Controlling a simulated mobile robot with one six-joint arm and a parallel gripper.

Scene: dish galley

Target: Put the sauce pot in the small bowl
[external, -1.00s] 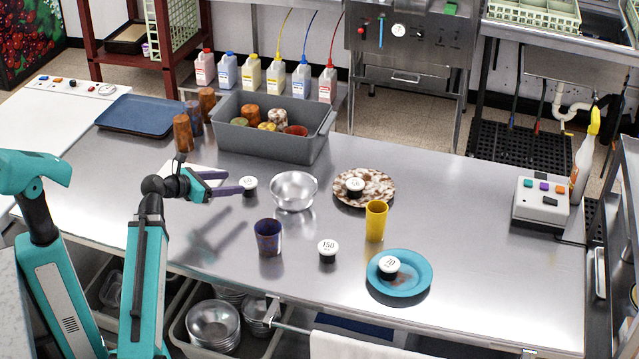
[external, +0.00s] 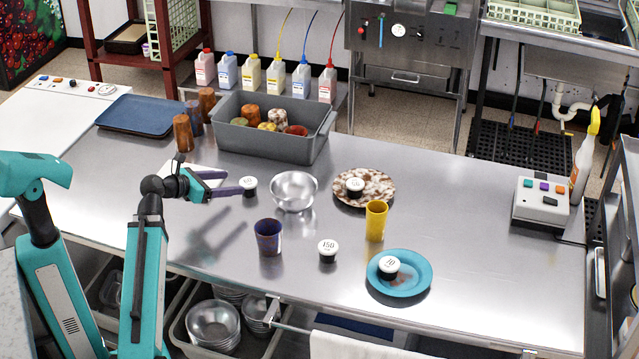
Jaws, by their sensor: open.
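Several small black pots with white lids are on the steel table. One pot (external: 249,186) stands just beyond my gripper's fingertips, left of the metal bowl. Another lidded pot (external: 355,186) sits on the speckled brown plate. A pot marked 150 (external: 327,250) stands on the bare table, and one marked 70 (external: 389,267) sits on the blue plate. The small metal bowl (external: 294,190) stands upright and looks empty. My gripper (external: 238,183) is open, low over the table, its fingers pointing right at the nearest pot. I cannot tell whether they touch it.
A purple cup (external: 268,237) and a yellow cup (external: 376,220) stand near the bowl. The speckled plate (external: 383,181) and blue plate (external: 419,276) lie to the right. A grey bin (external: 262,142) of cups stands behind. The table's right part is mostly clear.

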